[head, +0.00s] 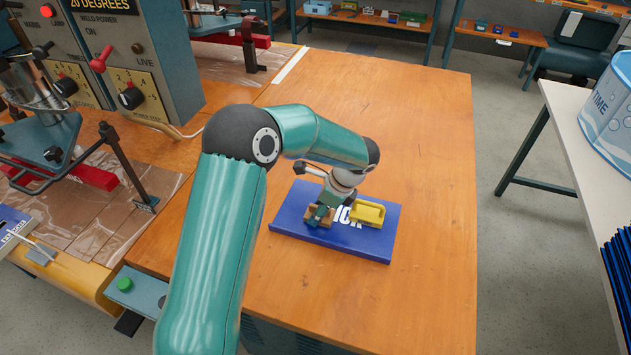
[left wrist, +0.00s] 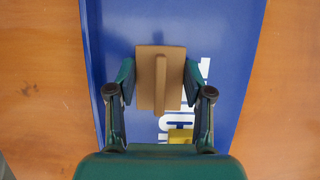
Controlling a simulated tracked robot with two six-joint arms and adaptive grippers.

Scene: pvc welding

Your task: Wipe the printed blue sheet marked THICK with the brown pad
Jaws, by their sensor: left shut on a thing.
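The blue sheet (head: 293,226) with white printing lies flat on the wooden table, and it fills the middle of the left wrist view (left wrist: 230,50). The marking is partly covered by my arm and the pad. The brown pad (head: 318,216) is over the left part of the sheet. In the left wrist view the brown pad (left wrist: 148,62) has a raised ridge and sits between the two fingers of my left gripper (left wrist: 158,85), which is shut on it. I cannot tell whether the pad touches the sheet. My right gripper is in neither view.
A yellow block-like object (head: 369,212) is on the sheet, right of my left gripper. The wooden table (head: 420,130) is clear around the sheet. A welding machine with a control box (head: 135,60) stands at left. A white table (head: 590,150) is at right across a gap.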

